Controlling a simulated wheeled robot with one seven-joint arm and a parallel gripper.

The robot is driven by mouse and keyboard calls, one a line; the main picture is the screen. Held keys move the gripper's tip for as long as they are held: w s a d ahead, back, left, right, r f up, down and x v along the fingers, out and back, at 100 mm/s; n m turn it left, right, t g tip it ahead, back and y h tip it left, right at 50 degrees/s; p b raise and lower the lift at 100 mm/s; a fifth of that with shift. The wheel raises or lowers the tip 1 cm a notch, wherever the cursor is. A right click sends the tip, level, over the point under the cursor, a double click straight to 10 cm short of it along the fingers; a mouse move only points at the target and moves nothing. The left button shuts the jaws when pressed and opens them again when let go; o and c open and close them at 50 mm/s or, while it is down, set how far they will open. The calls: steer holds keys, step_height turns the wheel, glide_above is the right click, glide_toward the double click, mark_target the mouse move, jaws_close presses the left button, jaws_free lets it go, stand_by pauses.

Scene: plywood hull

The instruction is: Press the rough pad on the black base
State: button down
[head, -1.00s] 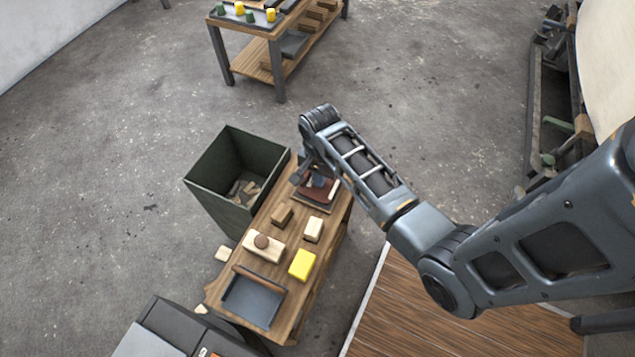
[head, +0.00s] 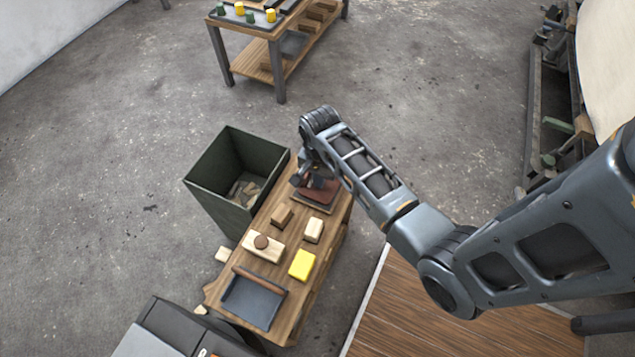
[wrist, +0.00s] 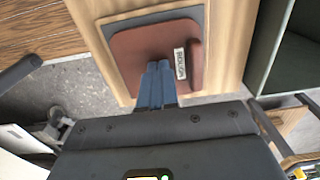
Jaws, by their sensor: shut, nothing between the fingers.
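A reddish-brown pad (wrist: 135,48) with a raised edge and a white label lies on a dark grey base (wrist: 197,13) in the wrist view. The label seems to read "ROUGH". In the head view the pad (head: 322,190) is at the far end of the wooden bench, partly hidden by my arm. My gripper (wrist: 159,68) has its blue fingers shut and empty. The fingertips are over the pad, left of the label in the wrist view. I cannot tell whether they touch it.
On the bench (head: 316,262) nearer the camera are a brown block (head: 282,216), a pale block (head: 314,229), a wooden block with a round knob (head: 262,246), a yellow block (head: 302,265) and a dark tray (head: 253,301). A green bin (head: 222,190) stands left.

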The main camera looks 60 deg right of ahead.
step_height(320, 180, up, 7)
steer(key=p, duration=0.7)
steer(key=shift+p, duration=0.35)
stand_by(0.4)
steer(key=shift+s+a+f, duration=0.2)
steer(key=shift+s, duration=0.05)
steer(key=s+a+r+n+t+h, duration=0.2)
steer(key=s+a+r+n+t, duration=0.5)
steer(key=s+a+n, duration=0.3)
steer(key=s+a+r+n+t, duration=0.2)
steer(key=s+r, duration=0.1)
steer(key=r, duration=0.5)
steer(key=s+a+r+n+t+y, duration=0.1)
steer(key=s+a+r+n+t, duration=0.2)
steer(key=r, duration=0.6)
steer(key=s+a+r+n+t+y, duration=0.1)
steer(key=s+a+r+n+t, duration=0.1)
steer(key=r, duration=0.7)
steer(key=shift+s+a+r+n+t, duration=0.2)
steer(key=shift+s+a+n+t, duration=0.1)
steer(key=shift+s+a+t, duration=0.35)
